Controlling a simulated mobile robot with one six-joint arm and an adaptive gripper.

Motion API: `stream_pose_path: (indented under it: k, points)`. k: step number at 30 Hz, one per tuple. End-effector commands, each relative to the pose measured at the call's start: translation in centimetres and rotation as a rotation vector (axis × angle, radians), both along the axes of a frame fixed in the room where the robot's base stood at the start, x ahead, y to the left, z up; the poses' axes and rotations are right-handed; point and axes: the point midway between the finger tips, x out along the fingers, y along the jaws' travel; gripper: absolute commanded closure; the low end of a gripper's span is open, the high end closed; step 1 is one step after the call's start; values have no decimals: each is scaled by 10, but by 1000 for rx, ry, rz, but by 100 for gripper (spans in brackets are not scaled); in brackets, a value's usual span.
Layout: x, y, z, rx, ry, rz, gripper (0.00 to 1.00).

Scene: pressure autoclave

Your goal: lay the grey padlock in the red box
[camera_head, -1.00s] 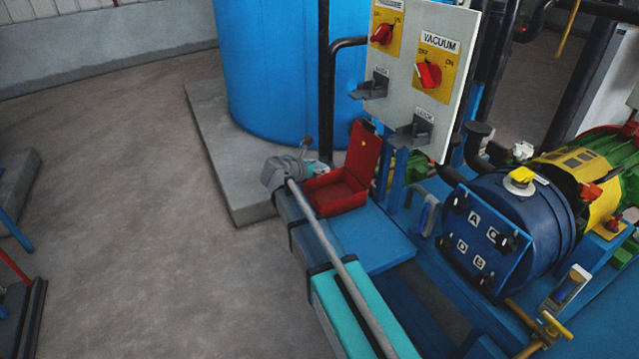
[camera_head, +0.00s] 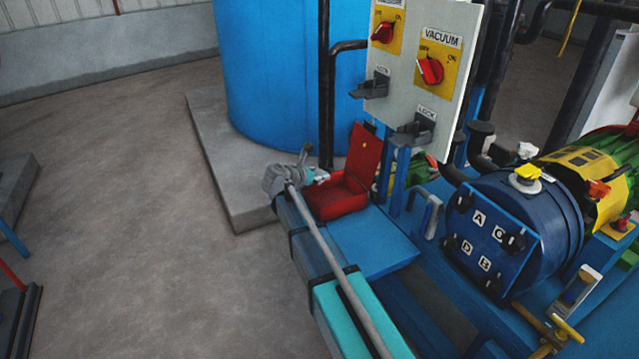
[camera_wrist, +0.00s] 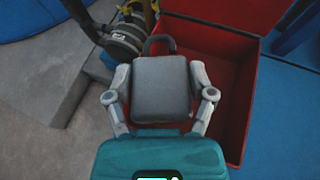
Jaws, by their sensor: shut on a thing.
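The grey padlock (camera_wrist: 162,90) is between the two fingers of my gripper (camera_wrist: 160,80) in the wrist view, with its dark shackle (camera_wrist: 158,40) pointing away from the gripper. My gripper is shut on the padlock's sides. The red box (camera_wrist: 238,32) stands open behind the padlock, which overlaps the left part of the box in this view. The height between them is hard to tell. In the head view my gripper (camera_head: 318,176) is at the left side of the red box (camera_head: 338,203), whose lid stands up at the back. The padlock cannot be made out there.
The box stands at the end of a blue bench (camera_head: 375,248). Behind it are a blue tank (camera_head: 280,80) and a control panel (camera_head: 425,70) with lock brackets overhanging to the right. A dark blue vessel (camera_head: 515,215) is further right. Floor is open at left.

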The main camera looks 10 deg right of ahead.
Motion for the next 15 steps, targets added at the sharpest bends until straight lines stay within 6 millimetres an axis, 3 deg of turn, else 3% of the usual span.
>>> stream_pose_path:
  k: [5,15]
  points:
    - [0,0,-16,0,0,0,83]
    - [0,0,-17,0,0,-1,83]
